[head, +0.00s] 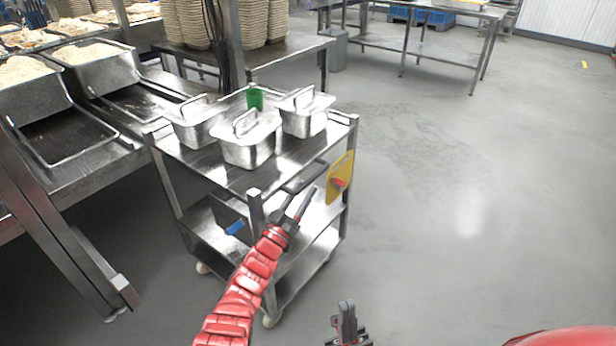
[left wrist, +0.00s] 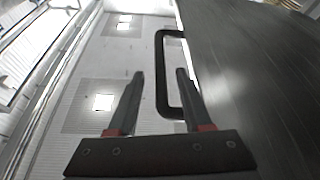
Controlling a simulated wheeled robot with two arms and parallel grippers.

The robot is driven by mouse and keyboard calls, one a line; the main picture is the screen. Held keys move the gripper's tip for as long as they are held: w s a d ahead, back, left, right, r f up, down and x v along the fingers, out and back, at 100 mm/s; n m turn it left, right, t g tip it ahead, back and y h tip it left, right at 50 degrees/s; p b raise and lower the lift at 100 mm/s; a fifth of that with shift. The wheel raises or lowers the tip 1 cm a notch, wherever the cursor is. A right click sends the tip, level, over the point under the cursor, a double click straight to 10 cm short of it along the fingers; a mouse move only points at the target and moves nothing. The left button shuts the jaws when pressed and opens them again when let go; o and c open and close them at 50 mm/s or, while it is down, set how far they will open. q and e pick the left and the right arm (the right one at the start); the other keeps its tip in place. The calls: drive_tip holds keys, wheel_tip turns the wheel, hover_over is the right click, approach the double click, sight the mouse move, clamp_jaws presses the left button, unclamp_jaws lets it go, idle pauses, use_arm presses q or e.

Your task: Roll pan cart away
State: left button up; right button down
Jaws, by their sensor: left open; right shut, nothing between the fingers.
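The steel pan cart (head: 190,160) stands on casters left of centre in the head view. Three lidded steel pans sit on its top: a front one (head: 250,152), a right one (head: 304,122) and a left one (head: 192,132). A black handle (head: 302,180) sticks out from the cart's near side. My left gripper (head: 307,203) is open at this handle. In the left wrist view, a bar of the handle (left wrist: 160,60) appears between its fingers; contact cannot be told. My right gripper (head: 346,308) is shut and empty, low over the floor, apart from the cart.
A green cup (head: 254,98) stands among the pans. A yellow board (head: 341,178) hangs at the cart's right side. A steel counter (head: 85,165) is close on the left, and a table (head: 290,52) is behind. The floor (head: 470,190) to the right is clear.

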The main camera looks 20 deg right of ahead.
use_arm(q)
drive_tip(key=p+v, duration=0.2)
drive_tip(key=v, duration=1.1)
drive_tip(key=shift+s, duration=0.1)
